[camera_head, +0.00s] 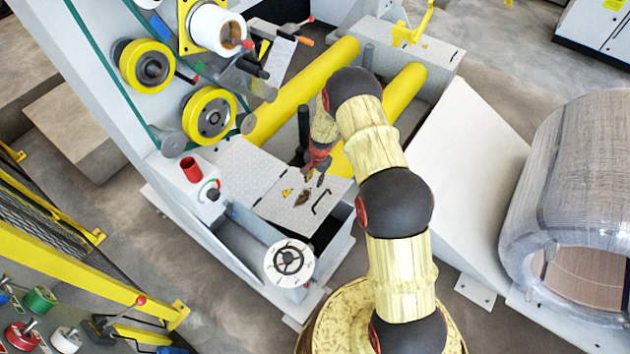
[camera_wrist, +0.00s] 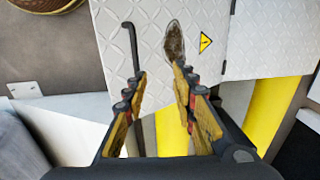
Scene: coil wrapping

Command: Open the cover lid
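The cover lid (camera_head: 280,207) is a pale grey diamond-plate panel with a yellow warning sticker and a dark worn patch. It lies on the machine body at the centre of the head view. In the wrist view the lid (camera_wrist: 190,20) fills the top middle. Its thin black bar handle (camera_head: 322,201) is near the lid's right edge; in the wrist view the handle (camera_wrist: 132,45) runs down to the left fingertip. My gripper (camera_head: 314,180) is above the lid, its fingers (camera_wrist: 160,75) apart with nothing between them. I cannot tell whether the left fingertip touches the handle.
Yellow rollers (camera_head: 303,90) lie just behind the lid. A white sloped panel (camera_head: 465,170) and a wrapped coil (camera_head: 580,190) are on the right.

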